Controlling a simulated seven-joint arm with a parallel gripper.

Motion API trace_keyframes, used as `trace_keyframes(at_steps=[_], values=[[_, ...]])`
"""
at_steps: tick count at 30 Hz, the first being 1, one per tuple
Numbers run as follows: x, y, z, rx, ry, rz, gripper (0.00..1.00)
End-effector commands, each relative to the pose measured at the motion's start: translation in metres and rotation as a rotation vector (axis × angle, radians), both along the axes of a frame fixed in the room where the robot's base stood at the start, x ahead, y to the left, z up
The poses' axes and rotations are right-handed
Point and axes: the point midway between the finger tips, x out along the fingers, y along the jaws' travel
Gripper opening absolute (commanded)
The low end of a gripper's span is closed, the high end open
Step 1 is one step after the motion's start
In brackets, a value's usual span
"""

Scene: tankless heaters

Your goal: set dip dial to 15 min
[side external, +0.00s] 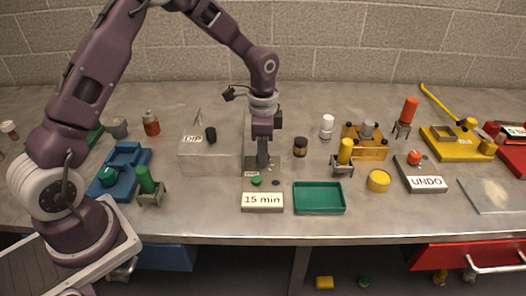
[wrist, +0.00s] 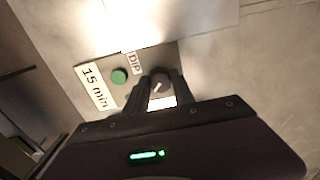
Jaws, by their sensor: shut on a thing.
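The dip dial (wrist: 160,80) is a dark round knob with a white pointer line, on a small grey panel with a "DIP" label (wrist: 134,63). My gripper (wrist: 161,88) has its fingers on both sides of this dial and is shut on it. In the side external view my gripper (side external: 262,166) points straight down at the back of the panel, and its fingers hide the dial. A green button (wrist: 119,76) sits beside the dial; it also shows in the side view (side external: 257,181). A sign (side external: 262,201) on the panel's front reads "15 min".
A green tray (side external: 319,198) lies to the right of the panel. A dark jar (side external: 300,147) and a yellow-topped stand (side external: 344,157) are further right. A blue tray (side external: 119,172) is at the left.

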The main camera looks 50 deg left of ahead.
Motion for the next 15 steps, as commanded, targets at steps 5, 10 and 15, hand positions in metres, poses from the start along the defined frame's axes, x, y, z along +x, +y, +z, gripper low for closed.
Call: trace_keyframes(at_steps=[5,10,15], values=[[0.0012,-0.0001,0.0011,0.000,-0.004,-0.001,0.00],[0.0008,0.0000,0.0008,0.001,-0.004,0.000,0.52],[0.0004,0.0000,0.0004,0.000,-0.001,0.000,0.52]])
